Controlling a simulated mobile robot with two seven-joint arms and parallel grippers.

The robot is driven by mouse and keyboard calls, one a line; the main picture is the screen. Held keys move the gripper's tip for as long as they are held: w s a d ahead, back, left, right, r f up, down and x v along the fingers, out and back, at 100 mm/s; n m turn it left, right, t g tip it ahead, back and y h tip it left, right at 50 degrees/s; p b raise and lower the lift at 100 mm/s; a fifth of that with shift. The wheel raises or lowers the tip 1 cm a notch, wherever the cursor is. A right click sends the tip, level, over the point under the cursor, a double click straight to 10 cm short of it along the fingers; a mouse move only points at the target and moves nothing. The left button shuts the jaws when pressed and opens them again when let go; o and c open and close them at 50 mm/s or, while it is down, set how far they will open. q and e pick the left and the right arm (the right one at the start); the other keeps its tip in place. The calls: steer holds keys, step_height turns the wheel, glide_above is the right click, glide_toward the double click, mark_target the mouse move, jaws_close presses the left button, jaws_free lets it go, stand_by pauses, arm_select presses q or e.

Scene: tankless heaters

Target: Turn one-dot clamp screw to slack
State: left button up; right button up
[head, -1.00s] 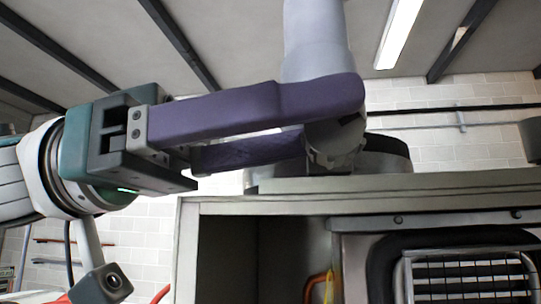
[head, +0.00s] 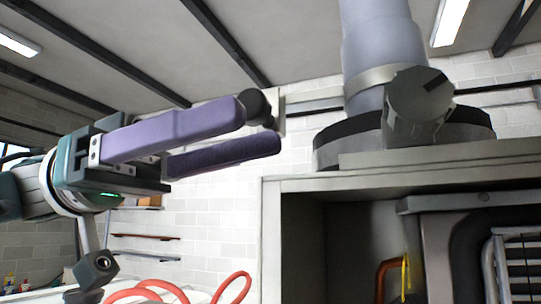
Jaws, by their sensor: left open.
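A grey faceted knob (head: 416,108), apparently the clamp screw, sits at the front of the pale band (head: 372,78) around the wide grey flue pipe (head: 382,32) on top of the heater cabinet. A dark mark shows on its upper right face. I cannot make out any dots. My left gripper (head: 262,124) is open, its two purple fingers pointing right. In the picture it is well left of the knob and apart from it. A dark rounded piece shows at the upper fingertip; I cannot tell what it is. My right gripper is not in view.
The cabinet (head: 292,186) has an open front with an orange pipe (head: 384,276) and a yellow tag inside. A dark collar (head: 340,140) surrounds the flue base. Red hose (head: 232,284) loops at the lower left. White brick wall shows between gripper and knob.

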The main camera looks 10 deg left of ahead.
mark_target(417, 102)
arm_select(q)
steer(key=shift+y, duration=0.6)
steer(key=x, duration=0.3)
steer(key=r+x, duration=0.1)
steer(key=x, duration=0.6)
steer(key=shift+d+r+p, duration=0.1)
steer(key=shift+r+p, duration=0.05)
steer(key=shift+p, duration=0.25)
steer(key=shift+w, duration=0.1)
steer(key=shift+c, duration=0.4)
jaws_close()
